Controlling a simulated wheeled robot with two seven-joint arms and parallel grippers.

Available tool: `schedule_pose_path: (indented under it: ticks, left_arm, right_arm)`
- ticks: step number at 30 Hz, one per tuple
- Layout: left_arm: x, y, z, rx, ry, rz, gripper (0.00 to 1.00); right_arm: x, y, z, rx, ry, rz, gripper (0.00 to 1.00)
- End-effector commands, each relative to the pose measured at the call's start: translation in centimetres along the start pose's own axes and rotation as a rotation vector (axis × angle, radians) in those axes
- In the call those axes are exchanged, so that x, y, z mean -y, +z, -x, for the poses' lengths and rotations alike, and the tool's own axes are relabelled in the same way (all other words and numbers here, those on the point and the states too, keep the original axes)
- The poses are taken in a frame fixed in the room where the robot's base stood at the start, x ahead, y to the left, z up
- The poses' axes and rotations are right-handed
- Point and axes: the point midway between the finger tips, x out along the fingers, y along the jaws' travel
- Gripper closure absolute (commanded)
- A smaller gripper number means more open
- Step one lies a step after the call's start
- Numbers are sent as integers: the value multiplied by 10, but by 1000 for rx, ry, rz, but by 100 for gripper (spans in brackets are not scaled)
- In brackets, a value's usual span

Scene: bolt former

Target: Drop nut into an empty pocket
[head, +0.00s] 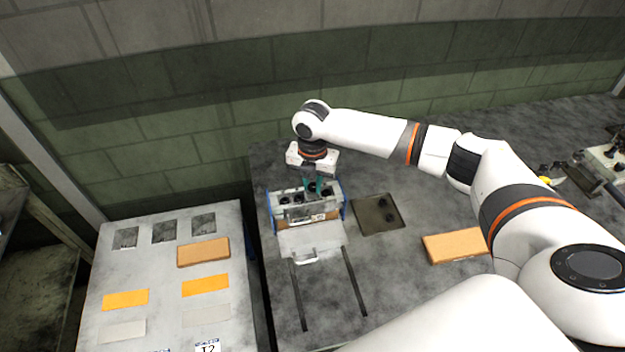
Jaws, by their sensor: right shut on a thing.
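My right gripper (313,185) points down over the pocketed block (335,207) on the dark bench. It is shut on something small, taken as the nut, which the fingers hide. The block is a grey metal fixture with a row of dark round pockets along its top and blue side edges. The fingertips are at or just above the pockets right of the middle; I cannot tell if they touch. Which pockets are empty is too small to tell. My left gripper is not in view.
A drawer-like plate with a handle (305,257) and two dark rails (355,282) extend in front of the block. A dark tray (380,214) lies to its right, with a tan block (455,245) beyond. A pale table (150,262) with orange strips stands at left.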

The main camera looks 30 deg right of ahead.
Motion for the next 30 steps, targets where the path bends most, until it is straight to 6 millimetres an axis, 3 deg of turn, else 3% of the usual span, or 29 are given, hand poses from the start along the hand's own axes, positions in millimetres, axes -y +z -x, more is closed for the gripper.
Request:
schedule_pose_path:
  ticks: [30]
  left_arm:
    - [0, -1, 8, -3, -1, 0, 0]
  right_arm:
    - [1, 1, 0, 1, -1, 0, 100]
